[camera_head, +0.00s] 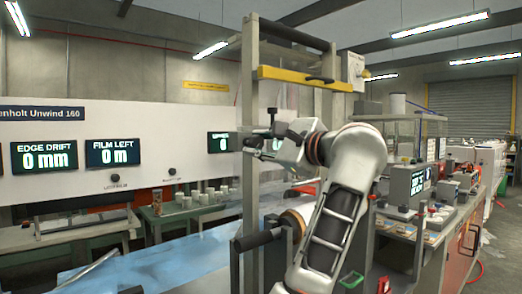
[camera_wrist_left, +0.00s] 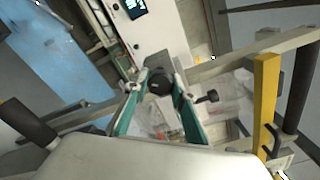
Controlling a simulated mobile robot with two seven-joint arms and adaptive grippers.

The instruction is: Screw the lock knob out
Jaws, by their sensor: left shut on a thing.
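My left gripper (camera_head: 258,141) is beside the upright post of the metal frame. In the left wrist view its two green-edged fingers (camera_wrist_left: 160,86) close on a round black knob (camera_wrist_left: 159,80), which looks like the lock knob. The fingers touch its sides, and its stem and thread are hidden. In the head view the gripper mostly covers this knob. A second, smaller black knob (camera_head: 272,112) sticks out just above the gripper; it also shows right of the fingers in the left wrist view (camera_wrist_left: 207,97). My right gripper is in neither view.
The frame's post (camera_head: 250,75) stands close to the gripper, with a yellow bar (camera_head: 300,79) above. A black roller handle (camera_head: 258,240) juts out below. A film roll (camera_head: 297,218) lies behind my arm. A blue sheet (camera_head: 150,268) covers the lower left.

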